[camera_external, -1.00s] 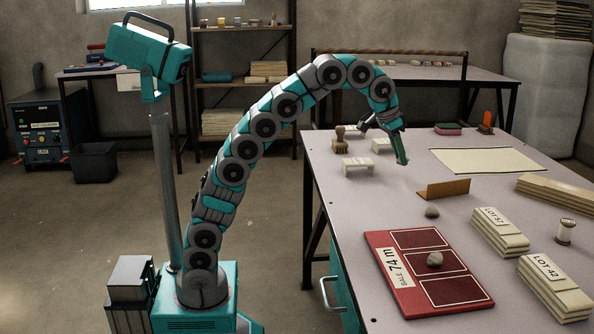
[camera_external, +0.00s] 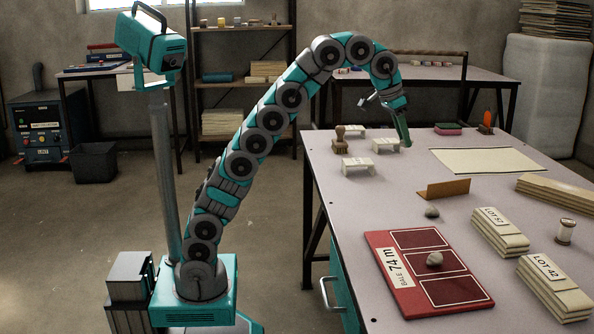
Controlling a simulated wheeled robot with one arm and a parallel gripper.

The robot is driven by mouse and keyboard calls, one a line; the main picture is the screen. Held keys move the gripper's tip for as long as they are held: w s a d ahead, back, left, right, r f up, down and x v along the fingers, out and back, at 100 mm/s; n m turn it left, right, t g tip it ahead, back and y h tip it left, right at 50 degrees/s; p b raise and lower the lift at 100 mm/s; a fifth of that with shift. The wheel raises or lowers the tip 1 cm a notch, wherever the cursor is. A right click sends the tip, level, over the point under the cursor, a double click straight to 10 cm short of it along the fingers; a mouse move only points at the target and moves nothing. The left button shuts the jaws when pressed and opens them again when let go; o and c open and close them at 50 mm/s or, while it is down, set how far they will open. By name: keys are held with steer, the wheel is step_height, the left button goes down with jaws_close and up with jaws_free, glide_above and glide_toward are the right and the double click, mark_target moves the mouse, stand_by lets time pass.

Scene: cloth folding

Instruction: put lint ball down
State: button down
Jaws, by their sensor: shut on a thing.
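My gripper (camera_external: 406,143) points down at the far part of the table, just right of a small white stand. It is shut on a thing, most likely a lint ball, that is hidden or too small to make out. One grey lint ball (camera_external: 435,259) lies on the middle field of the red board (camera_external: 384,292). Another grey lint ball (camera_external: 432,212) lies on the bare table behind the board, in front of the brown angled plate (camera_external: 443,188). My gripper is well apart from both of these balls.
White stands (camera_external: 358,166) and a brown-handled stamp (camera_external: 341,139) are left of my gripper. A cream sheet (camera_external: 488,161) lies to the right. Label-bearing stacks (camera_external: 499,234) and a thread spool (camera_external: 565,231) stand at the right.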

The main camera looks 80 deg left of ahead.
steer(key=s+d+m+p, duration=0.1)
steer(key=s+d, duration=0.3)
steer(key=d, duration=0.5)
steer(key=s+d+m, duration=0.1)
steer(key=s+d, duration=0.4)
steer(key=d, duration=0.5)
steer(key=s+d+f+t+p, duration=0.1)
steer(key=s+d+f, duration=0.3)
steer(key=s+d, duration=0.9)
steer(key=p, duration=0.2)
glide_above(417, 261)
steer(key=s, duration=0.2)
steer(key=shift+f+h, duration=0.4)
steer(key=shift+f, duration=1.85)
steer(key=c, duration=0.8)
jaws_free()
steer(key=shift+c, duration=0.2)
